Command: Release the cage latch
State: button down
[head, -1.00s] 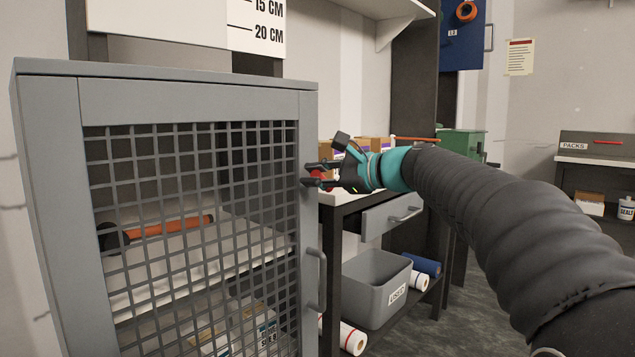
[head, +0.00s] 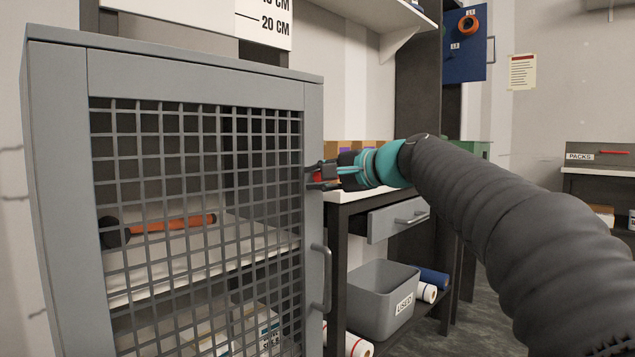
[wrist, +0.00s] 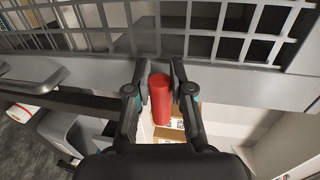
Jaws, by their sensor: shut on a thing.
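The grey cage (head: 205,85) with a mesh door fills the left of the head view, and its door looks closed. The red cage latch (wrist: 160,98) is a short red cylinder at the door's right edge. My gripper (head: 314,177) is at that edge, around mid-upper height. In the wrist view my gripper (wrist: 160,82) has one finger on each side of the latch and is shut on it. In the head view the fingers hide most of the latch. A grey door handle (head: 322,280) is below the gripper.
A hammer-like tool with an orange handle (head: 180,224) lies on a shelf inside the cage. Right of the cage stands a bench with a drawer (head: 398,218) and a grey bin (head: 378,300) underneath. Several rolls lie around the bin. Cartons (head: 345,152) stand on the bench.

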dwell(0.5)
jog(key=c, duration=1)
grip_release()
jog(key=v, duration=1.1)
jog(key=shift+s+d, duration=0.2)
jog(key=shift+d, duration=0.15)
jog(key=shift+r, duration=0.1)
